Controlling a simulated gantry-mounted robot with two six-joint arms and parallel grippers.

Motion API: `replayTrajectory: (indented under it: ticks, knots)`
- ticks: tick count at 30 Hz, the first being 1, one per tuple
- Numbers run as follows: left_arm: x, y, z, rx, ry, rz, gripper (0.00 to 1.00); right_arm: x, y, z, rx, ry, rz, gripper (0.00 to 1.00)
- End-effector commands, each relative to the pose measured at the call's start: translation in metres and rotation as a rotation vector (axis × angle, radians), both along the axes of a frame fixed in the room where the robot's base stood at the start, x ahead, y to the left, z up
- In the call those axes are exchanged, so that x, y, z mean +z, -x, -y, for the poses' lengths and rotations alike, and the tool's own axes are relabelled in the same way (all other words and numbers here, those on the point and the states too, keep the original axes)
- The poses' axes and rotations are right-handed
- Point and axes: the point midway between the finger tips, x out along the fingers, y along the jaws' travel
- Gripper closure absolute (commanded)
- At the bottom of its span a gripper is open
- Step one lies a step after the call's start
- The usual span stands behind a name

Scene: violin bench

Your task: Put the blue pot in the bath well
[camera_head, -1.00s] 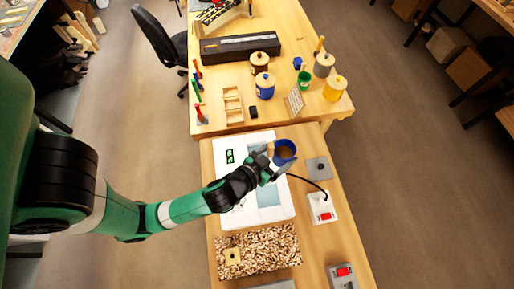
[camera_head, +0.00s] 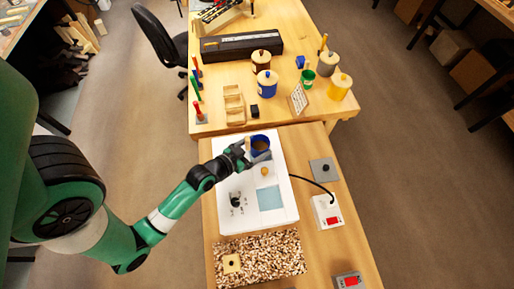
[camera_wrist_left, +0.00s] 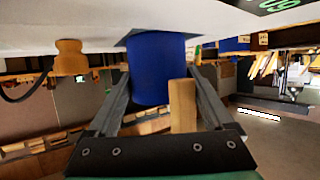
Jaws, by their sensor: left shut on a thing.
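The blue pot (camera_head: 261,146), with brown contents, is over the far end of the white bath (camera_head: 283,214). It also shows in the left wrist view (camera_wrist_left: 157,62), with a wooden piece (camera_wrist_left: 183,105) beside it. My left gripper (camera_head: 254,156) is shut on the pot, with a finger (camera_wrist_left: 116,98) on either side of it. In the wrist view the pot's upper end meets a dark patch at the white surface; I cannot tell whether it is inside an opening. A pale blue square (camera_head: 270,198) lies in the bath's top. My right gripper is out of view.
A wooden knob (camera_head: 264,170) stands near the pot on the bath. A black cable runs to a red switch box (camera_head: 327,211) at the right. A speckled tray (camera_head: 270,257) lies in front. Several pots, including another blue one (camera_head: 267,83), stand on the far bench.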

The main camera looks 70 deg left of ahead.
Motion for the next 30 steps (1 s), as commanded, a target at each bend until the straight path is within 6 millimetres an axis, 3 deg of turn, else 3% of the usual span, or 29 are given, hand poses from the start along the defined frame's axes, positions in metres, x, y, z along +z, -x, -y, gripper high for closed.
replayTrajectory:
  ticks: [21, 22, 24, 30]
  knots:
    - [-0.011, -0.001, 0.0, 0.0, -0.002, 0.001, 0.74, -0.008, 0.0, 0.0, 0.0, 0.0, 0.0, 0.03]
    - [-0.011, 0.0, 0.0, 0.0, -0.001, 0.0, 0.13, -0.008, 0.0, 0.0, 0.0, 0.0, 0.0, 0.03]
    - [-0.012, 0.0, 0.0, 0.0, -0.001, 0.0, 0.0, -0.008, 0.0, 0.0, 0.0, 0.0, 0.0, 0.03]
    - [-0.012, 0.0, 0.0, 0.0, -0.001, 0.0, 0.0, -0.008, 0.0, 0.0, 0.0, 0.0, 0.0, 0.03]
